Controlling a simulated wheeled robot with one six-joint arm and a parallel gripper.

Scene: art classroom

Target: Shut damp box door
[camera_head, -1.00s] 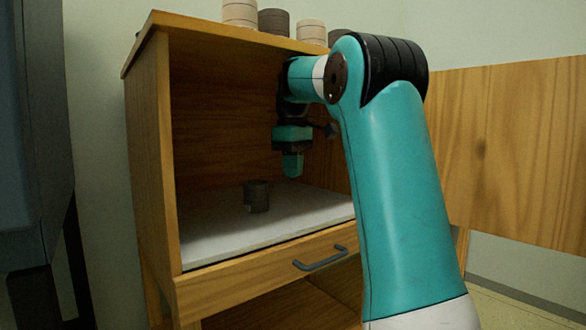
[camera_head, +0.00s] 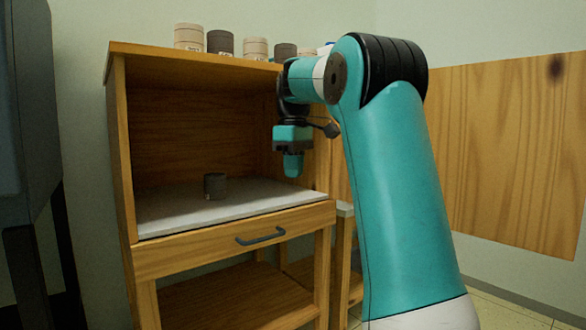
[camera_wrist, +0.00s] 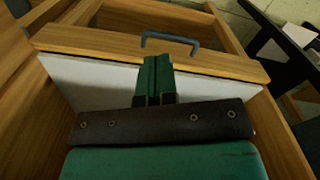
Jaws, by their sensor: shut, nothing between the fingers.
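The damp box (camera_head: 117,160) is a wooden cabinet with an open front, standing left of centre in the head view. Its door (camera_head: 500,160), a broad wooden panel with a dark knot, stands swung wide open to the right. My arm hides where the door meets the box. My gripper (camera_head: 293,165) is shut and empty, pointing down by the right side of the opening. In the wrist view, its fingertips (camera_wrist: 158,64) show over the white shelf (camera_wrist: 90,75) and the drawer front. I cannot tell whether they touch anything.
A dark cup (camera_head: 215,186) stands on the shelf. Below is a drawer with a grey handle (camera_head: 261,237), also seen in the wrist view (camera_wrist: 170,37). Several round pots (camera_head: 220,42) line the box top. Dark furniture (camera_head: 30,130) stands at the left.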

